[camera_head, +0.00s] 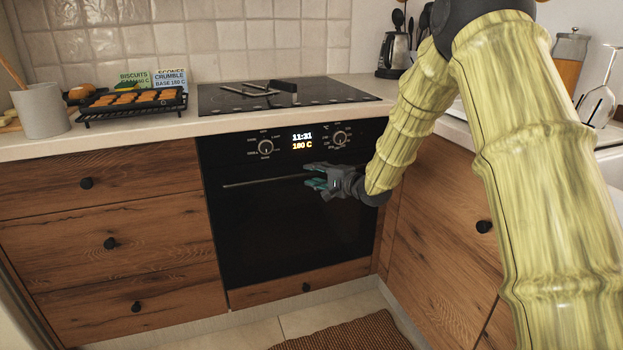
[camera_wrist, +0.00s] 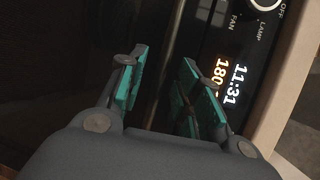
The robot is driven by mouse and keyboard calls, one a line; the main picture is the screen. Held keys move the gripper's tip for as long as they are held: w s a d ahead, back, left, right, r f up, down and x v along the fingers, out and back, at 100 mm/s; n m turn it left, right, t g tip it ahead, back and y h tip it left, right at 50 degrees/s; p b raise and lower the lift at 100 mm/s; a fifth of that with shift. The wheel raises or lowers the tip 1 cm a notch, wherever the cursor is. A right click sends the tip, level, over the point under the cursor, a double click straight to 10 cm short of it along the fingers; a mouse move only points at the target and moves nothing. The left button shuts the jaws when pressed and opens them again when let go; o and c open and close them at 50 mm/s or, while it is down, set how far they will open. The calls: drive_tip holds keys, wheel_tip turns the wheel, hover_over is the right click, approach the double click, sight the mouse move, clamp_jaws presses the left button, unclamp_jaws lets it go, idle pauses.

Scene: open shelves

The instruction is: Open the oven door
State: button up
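The black oven door (camera_head: 290,232) is closed under the counter. Its thin silver bar handle (camera_head: 258,182) runs across the top of the door. My gripper (camera_head: 309,176) is at the right part of the handle, with its teal-padded fingers spread. In the wrist view, my gripper (camera_wrist: 164,72) is open, and the handle (camera_wrist: 172,48) runs between the two fingers. I see a gap on both sides of the bar; whether the bar is deep between the pads I cannot tell.
The oven's control panel (camera_head: 316,153) has two knobs and a lit display. Wooden drawers (camera_head: 125,240) stand left, a wooden cabinet (camera_head: 440,235) right. A black rack of biscuits (camera_head: 133,104) and the hob (camera_head: 330,92) are above. The floor before the oven has a brown mat (camera_head: 350,336).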

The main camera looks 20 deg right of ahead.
drive_tip(key=shift+x, duration=0.95)
clamp_jaws()
